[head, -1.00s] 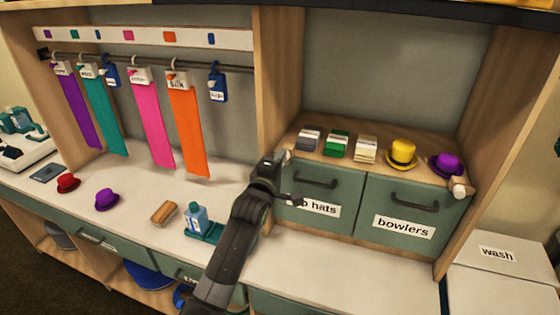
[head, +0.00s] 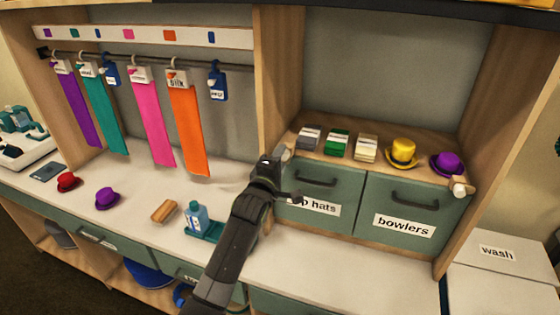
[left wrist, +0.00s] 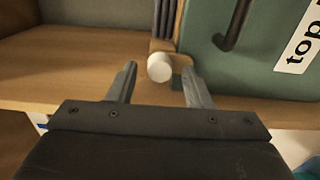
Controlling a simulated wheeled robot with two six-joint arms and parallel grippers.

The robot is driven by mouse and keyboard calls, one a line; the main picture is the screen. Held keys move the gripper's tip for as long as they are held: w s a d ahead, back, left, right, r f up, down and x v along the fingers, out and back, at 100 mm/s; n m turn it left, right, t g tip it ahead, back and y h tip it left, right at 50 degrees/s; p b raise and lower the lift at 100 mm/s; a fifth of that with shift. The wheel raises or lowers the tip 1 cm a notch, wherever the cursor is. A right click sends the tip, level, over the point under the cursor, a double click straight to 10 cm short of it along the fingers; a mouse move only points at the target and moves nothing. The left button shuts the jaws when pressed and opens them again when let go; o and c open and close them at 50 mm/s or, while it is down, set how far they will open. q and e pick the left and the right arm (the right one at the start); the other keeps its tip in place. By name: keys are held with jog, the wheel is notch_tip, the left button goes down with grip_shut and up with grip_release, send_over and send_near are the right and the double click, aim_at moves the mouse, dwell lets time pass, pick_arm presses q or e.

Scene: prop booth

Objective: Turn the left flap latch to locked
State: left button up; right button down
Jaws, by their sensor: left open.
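The left flap latch has a white round knob (left wrist: 160,67) on a wooden tab, at the edge of the green top hats flap (left wrist: 275,45). In the head view this flap (head: 335,188) is the left of two, with a dark handle and a label partly hidden by my arm. My left gripper (head: 279,163) is at the flap's upper left corner and covers most of the latch there. In the left wrist view the gripper (left wrist: 159,78) is open, with one finger on each side of the knob and small gaps visible. My right gripper is not in view.
The bowlers flap (head: 410,217) is to the right, with its own pale latch knob (head: 458,188). Card stacks, a yellow hat (head: 402,153) and a purple hat (head: 447,163) stand on top. A blue bottle (head: 196,216) stands on the counter left of my arm.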

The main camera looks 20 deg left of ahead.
pick_arm(q)
jog(key=shift+s, duration=0.15)
jog(key=s+b, duration=0.4)
jog(key=s, duration=1.3)
jog(key=shift+a, duration=0.25)
